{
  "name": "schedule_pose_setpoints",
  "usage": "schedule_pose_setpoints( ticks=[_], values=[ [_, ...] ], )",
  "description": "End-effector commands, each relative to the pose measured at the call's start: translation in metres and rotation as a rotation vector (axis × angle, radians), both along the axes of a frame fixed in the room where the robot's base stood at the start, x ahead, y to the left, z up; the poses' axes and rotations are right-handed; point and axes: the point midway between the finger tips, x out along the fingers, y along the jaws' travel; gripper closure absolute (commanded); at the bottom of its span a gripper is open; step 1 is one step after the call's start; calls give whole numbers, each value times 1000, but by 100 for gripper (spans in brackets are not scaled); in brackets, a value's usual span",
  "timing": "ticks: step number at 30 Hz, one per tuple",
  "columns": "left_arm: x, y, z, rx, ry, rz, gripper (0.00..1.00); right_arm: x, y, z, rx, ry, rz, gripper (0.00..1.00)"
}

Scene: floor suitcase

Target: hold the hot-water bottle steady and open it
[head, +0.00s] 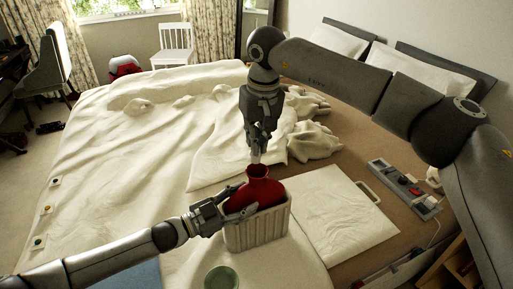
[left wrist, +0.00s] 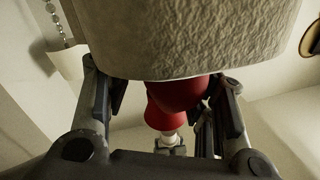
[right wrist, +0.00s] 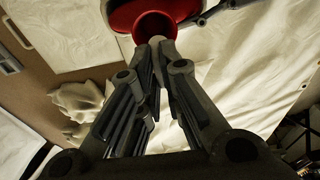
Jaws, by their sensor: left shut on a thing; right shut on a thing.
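The red hot-water bottle (head: 264,190) stands upright in a ribbed cream container, its funnel-shaped neck pointing up. My left gripper (head: 232,203) is shut on the bottle's body from the left, just above the container's rim. In the left wrist view the bottle (left wrist: 178,95) shows between the fingers. My right gripper (head: 257,153) points straight down over the neck, shut on a small pale stopper (left wrist: 169,138). The stopper is at the neck's mouth; I cannot tell whether it is fully clear of it. The right wrist view shows the red funnel mouth (right wrist: 155,24) just beyond the fingertips.
The cream container (head: 258,232) stands on a pale surface by the bed. A green cup (head: 222,278) is in front of it. Rumpled cloth (head: 312,140) lies behind.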

Motion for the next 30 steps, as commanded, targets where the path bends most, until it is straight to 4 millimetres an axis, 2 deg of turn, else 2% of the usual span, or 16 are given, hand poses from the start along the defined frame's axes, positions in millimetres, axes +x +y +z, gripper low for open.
schedule_pose_setpoints(
  ticks=[5, 6, 11, 22, 26, 30],
  values=[
    [1, 3, -3, 11, -1, 6, 100, 0, 0, 0, -1, 1, 1, 100],
    [1, 3, -3, 11, -1, 6, 45, 0, 0, 0, -1, 1, 1, 100],
    [1, 2, -3, 8, 0, 4, 25, 0, 0, 0, -1, 1, 1, 100],
    [-1, 4, -4, 8, 3, 4, 25, 0, 0, 0, -1, 1, 1, 100],
    [-10, 18, -5, 10, 4, 6, 25, 0, 0, 0, -1, 1, 1, 100],
    [-25, 43, -5, 11, 5, 7, 25, 0, 0, 0, -1, 1, 1, 100]
  ],
)
